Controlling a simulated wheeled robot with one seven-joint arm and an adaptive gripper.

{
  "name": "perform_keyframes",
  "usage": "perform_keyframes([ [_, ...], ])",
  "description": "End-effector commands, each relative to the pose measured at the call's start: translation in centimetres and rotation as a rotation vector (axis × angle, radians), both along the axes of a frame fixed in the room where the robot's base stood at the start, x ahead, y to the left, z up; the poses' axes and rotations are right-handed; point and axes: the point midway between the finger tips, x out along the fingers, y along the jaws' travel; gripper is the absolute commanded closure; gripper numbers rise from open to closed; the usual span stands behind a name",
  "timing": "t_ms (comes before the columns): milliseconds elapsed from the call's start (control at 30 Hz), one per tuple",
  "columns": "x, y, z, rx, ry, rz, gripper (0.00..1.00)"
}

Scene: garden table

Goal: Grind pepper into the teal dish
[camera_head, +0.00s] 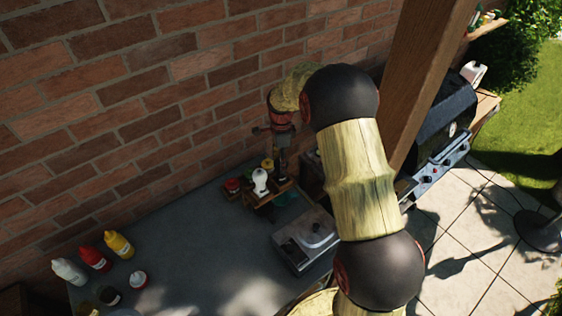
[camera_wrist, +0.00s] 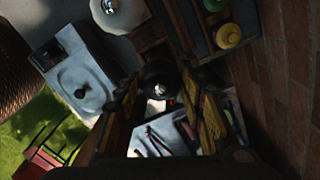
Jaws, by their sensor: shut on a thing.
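My gripper (camera_head: 283,158) is up near the brick wall, above the back of the grey counter (camera_head: 205,235). In the wrist view its two fingers (camera_wrist: 162,112) close around a dark, round-topped thing with a small silver knob, which looks like the pepper mill (camera_wrist: 159,78). In the head view the mill is hard to make out under the fingers. A teal patch that looks like the teal dish (camera_head: 288,198) shows beside the wooden caddy (camera_head: 262,200), below and near my gripper. It is partly hidden, and I cannot make it out in the wrist view.
A white-topped shaker (camera_head: 260,181) stands by the caddy, close to my gripper. A steel appliance with a round lid (camera_head: 312,240) is to the right. Red (camera_head: 95,259) and yellow (camera_head: 119,245) bottles stand at left. The counter's middle is clear. A wooden post (camera_head: 425,80) rises behind my arm.

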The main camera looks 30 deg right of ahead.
Motion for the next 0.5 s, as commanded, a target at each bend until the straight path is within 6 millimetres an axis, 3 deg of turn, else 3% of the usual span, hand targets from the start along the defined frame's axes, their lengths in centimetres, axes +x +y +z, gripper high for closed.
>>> perform_keyframes([
  [500, 0.04, -0.01, 0.06, 0.000, -0.001, -0.045, 0.86],
])
